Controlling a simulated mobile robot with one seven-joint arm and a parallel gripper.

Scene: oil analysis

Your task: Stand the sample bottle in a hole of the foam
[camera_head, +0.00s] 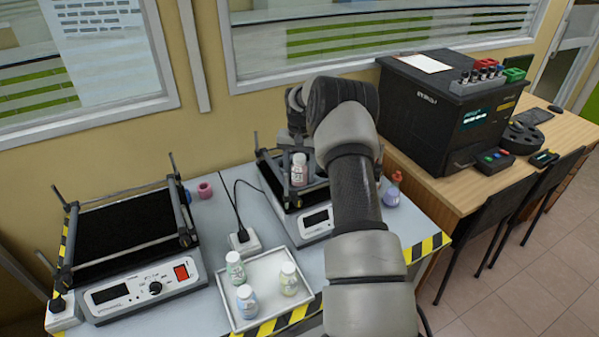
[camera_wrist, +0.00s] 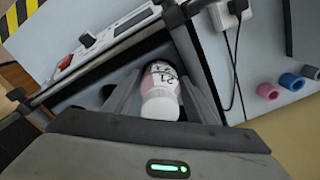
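The sample bottle (camera_head: 299,174), pinkish white with a dark-printed label, is upright over the right-hand shaker (camera_head: 318,220) in the head view. In the wrist view the bottle (camera_wrist: 160,98) sits between the fingers of my gripper (camera_wrist: 161,82), which converge against its sides; I take it as gripped. The shaker's dark foam (camera_wrist: 85,97) lies around and below it. In the head view my arm covers much of the shaker's right side and hides the fingers.
A white tray (camera_head: 262,265) with three bottles stands at the table's front. A second shaker (camera_head: 135,250) is at left. A power strip (camera_head: 243,240) and pink ring (camera_head: 205,190) lie between them. A purple bottle (camera_head: 391,195) stands right of my arm. A black analyser (camera_head: 445,110) occupies the wooden desk.

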